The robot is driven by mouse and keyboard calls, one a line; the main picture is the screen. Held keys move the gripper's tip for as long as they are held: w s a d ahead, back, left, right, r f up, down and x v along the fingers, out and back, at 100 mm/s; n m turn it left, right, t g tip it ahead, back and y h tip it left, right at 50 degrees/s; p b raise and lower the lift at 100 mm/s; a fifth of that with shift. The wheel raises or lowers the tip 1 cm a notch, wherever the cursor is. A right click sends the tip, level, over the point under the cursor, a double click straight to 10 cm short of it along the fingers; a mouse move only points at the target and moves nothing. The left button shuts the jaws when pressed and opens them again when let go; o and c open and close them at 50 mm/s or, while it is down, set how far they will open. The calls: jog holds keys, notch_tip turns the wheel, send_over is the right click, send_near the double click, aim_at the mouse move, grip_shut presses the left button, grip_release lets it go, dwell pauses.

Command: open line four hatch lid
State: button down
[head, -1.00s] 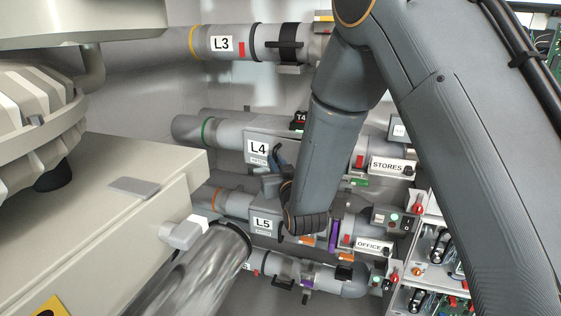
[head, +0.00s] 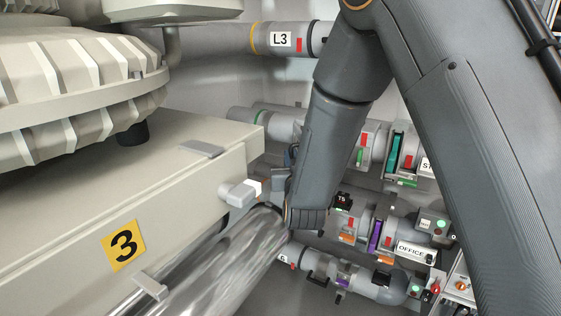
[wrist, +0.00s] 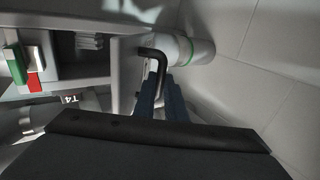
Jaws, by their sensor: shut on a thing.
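The line four tube (head: 285,128), grey with a green ring, runs behind my arm in the head view. Its L4 label and hatch are hidden there by my forearm. In the wrist view the tube's green-ringed end (wrist: 192,50) is at the upper middle. A black bent handle (wrist: 160,62) stands beside a grey panel (wrist: 130,72), which looks like the hatch lid. My gripper (wrist: 163,84) has its dark blue fingers shut on the handle; its fingers also show in the head view (head: 291,158). How far the lid stands from the tube I cannot tell.
A pale cabinet marked 3 (head: 123,246) and a clear tube (head: 225,265) crowd the left, close to my wrist. The L3 tube (head: 270,38) runs above. Lower tubes with an OFFICE label (head: 411,252) lie right of and below my gripper.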

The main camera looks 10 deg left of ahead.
jog(key=shift+a, duration=0.2)
jog(key=c, duration=1.8)
grip_release()
jog(key=shift+s, duration=0.15)
jog(key=b+v, duration=0.1)
jog(key=v, duration=0.6)
jog(key=shift+s+d, duration=0.1)
jog(key=shift+s, duration=0.2)
